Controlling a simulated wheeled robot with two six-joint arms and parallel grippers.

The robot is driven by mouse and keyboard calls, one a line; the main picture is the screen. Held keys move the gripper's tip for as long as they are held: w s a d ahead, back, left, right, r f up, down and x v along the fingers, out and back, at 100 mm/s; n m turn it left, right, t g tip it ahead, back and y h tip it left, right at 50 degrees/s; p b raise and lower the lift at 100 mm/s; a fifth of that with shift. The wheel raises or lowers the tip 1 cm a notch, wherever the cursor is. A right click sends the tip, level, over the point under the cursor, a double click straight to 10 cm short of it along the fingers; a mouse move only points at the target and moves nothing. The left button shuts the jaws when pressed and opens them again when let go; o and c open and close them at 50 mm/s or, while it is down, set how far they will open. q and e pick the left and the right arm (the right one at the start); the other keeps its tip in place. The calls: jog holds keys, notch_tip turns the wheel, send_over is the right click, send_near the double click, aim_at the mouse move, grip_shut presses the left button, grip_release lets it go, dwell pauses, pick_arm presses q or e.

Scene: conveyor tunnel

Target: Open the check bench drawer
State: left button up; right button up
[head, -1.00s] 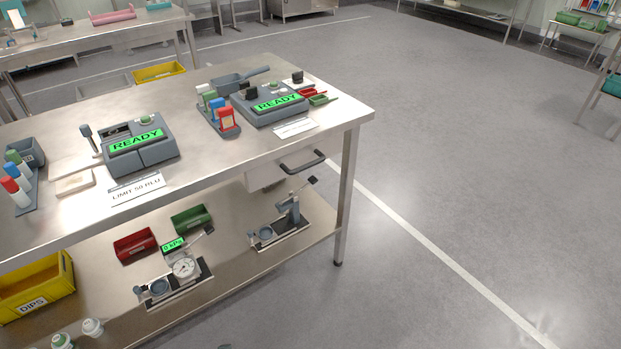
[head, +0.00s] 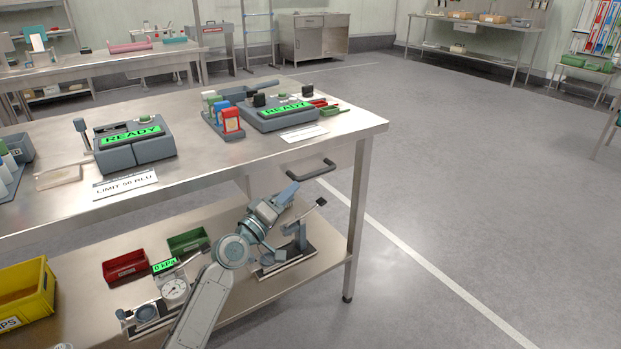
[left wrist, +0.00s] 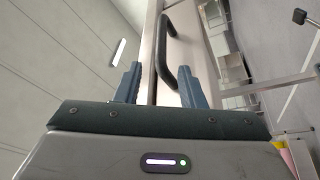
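The check bench (head: 225,172) is a steel table with a lower shelf. Its drawer (head: 262,184) hangs under the top near the right end, with a dark bar handle (head: 314,169). I see no clear gap showing the drawer open. My left gripper (head: 291,189) is just below and left of the handle, above the lower shelf. In the left wrist view, its two blue-grey fingers (left wrist: 160,78) are apart with nothing gripped. The handle (left wrist: 168,50) shows ahead, its near end between the fingers in the picture; I cannot tell whether they touch. My right gripper is not in view.
Two grey devices with green READY screens, the left one (head: 133,143), stand on the bench top. A small press (head: 297,240), a gauge stand (head: 172,296), red and green bins and a yellow bin (head: 27,290) are on the lower shelf. The floor at right is clear.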

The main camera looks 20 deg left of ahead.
pick_arm(q)
jog(key=x, duration=0.9)
jog(key=shift+w, duration=0.2)
jog(key=shift+c, duration=0.3)
grip_shut()
